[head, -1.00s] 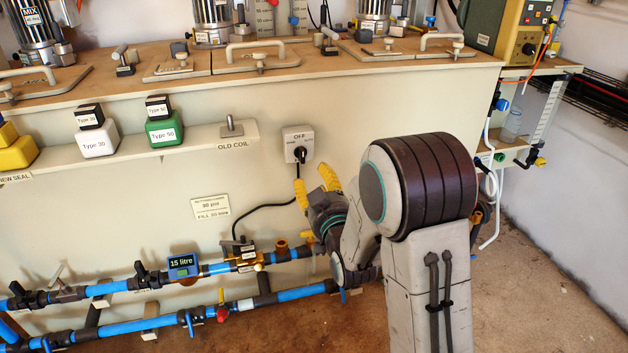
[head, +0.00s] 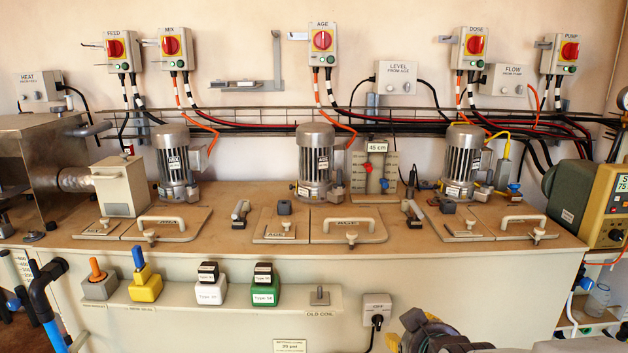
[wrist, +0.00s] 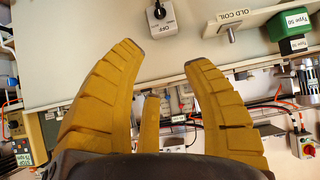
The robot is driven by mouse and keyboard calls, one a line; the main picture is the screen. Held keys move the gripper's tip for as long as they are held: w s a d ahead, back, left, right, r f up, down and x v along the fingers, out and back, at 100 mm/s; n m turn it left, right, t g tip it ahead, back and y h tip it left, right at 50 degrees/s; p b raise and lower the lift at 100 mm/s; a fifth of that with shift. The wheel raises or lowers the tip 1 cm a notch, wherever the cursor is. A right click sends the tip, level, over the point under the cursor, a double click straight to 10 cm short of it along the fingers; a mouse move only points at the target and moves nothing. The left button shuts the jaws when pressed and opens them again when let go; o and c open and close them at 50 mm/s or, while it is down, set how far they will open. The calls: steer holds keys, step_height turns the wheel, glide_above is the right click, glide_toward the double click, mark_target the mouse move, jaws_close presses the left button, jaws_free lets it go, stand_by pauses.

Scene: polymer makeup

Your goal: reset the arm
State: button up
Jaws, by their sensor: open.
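My gripper (wrist: 160,60) fills the lower part of the wrist view. Its yellow ridged fingers are spread wide apart with nothing between them. The wrist view is turned roughly upside down. Beyond the fingertips are the pale tank wall, the grey OFF switch (wrist: 165,17) and the OLD COIL shelf (wrist: 237,18).
The shelf (head: 330,301) on the tank front carries white Type 30 (head: 211,292) and green Type 50 (head: 265,292) blocks, and a yellow block (head: 146,288). Motors (head: 315,162) and lids with handles (head: 349,224) cover the tank top. Red-knobbed switch boxes (head: 322,42) line the wall.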

steer(key=s+r+g+p, duration=0.6)
steer(key=s+r+p, duration=1.2)
steer(key=s, duration=0.3)
steer(key=shift+s+r+g, duration=0.25)
steer(key=shift+r+g, duration=0.15)
steer(key=shift+r, duration=0.05)
